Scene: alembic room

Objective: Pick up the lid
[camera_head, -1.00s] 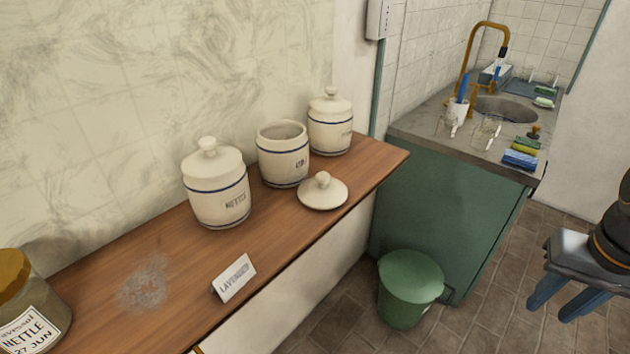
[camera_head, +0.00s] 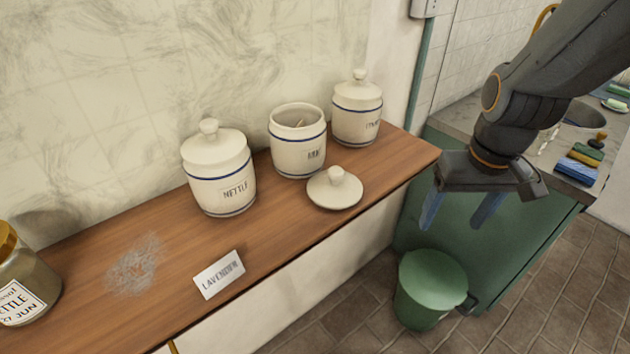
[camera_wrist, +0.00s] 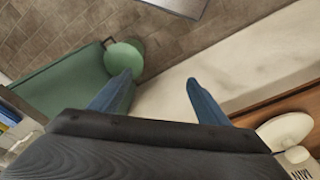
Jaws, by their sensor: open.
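The loose lid (camera_head: 335,188) is cream with a round knob and lies flat on the wooden shelf (camera_head: 275,235), in front of the open, lidless jar (camera_head: 298,142).
Lidded jars stand on both sides of the open one: the nettle jar (camera_head: 219,172) and a farther jar (camera_head: 357,110). A lavender card (camera_head: 219,274) stands near the front edge. A glass jar (camera_head: 22,280) is at far left. A green bin (camera_head: 430,290) stands on the floor.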

